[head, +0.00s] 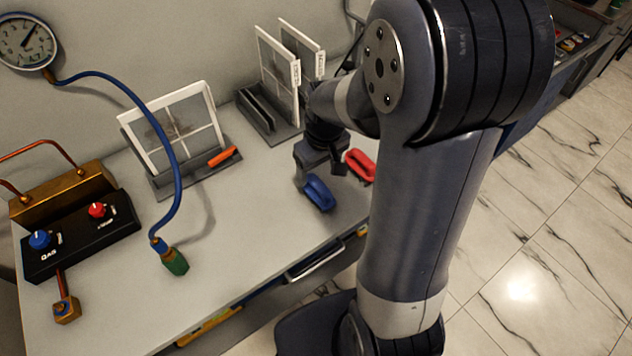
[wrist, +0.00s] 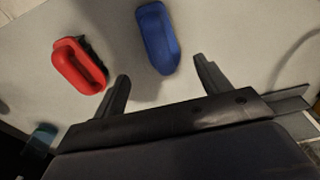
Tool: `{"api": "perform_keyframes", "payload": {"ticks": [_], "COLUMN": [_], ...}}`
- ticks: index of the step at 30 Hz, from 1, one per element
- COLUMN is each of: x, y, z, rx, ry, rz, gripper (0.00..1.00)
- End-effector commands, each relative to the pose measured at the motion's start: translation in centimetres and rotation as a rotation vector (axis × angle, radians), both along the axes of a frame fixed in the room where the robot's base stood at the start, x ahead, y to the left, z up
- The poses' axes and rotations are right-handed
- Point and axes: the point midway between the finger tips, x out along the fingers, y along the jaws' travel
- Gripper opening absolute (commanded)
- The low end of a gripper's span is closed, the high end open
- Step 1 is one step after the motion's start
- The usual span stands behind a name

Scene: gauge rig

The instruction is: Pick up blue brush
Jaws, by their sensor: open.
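The blue brush (head: 319,193) lies on the grey tabletop near its front edge in the head view. In the wrist view the blue brush (wrist: 157,38) lies ahead of the fingertips, roughly between their lines. My gripper (head: 320,172) is just above and behind it in the head view. In the wrist view my gripper (wrist: 161,72) is open, with nothing between its fingers. Whether a finger touches the brush cannot be told.
A red brush-like object (head: 361,165) lies close to the right of my gripper; it also shows in the wrist view (wrist: 78,66). A framed panel stand (head: 172,125) with an orange item (head: 222,157) stands left. A blue hose (head: 172,150) hangs from a gauge (head: 27,42).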

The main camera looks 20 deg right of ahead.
Motion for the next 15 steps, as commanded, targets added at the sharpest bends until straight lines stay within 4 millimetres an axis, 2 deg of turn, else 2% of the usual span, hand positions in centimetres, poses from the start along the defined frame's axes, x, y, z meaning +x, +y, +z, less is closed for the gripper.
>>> {"api": "perform_keyframes", "payload": {"ticks": [3, 11, 15], "x": [0.1, 0.2, -0.1], "y": [0.1, 0.2, 0.4], "z": [-1.7, -3.3, -5.2], "rx": [0.001, 0.000, 0.000], "ry": [0.004, 0.002, 0.005], "rz": [0.000, 0.000, 0.000], "gripper": [0.72, 0.72, 0.72]}}
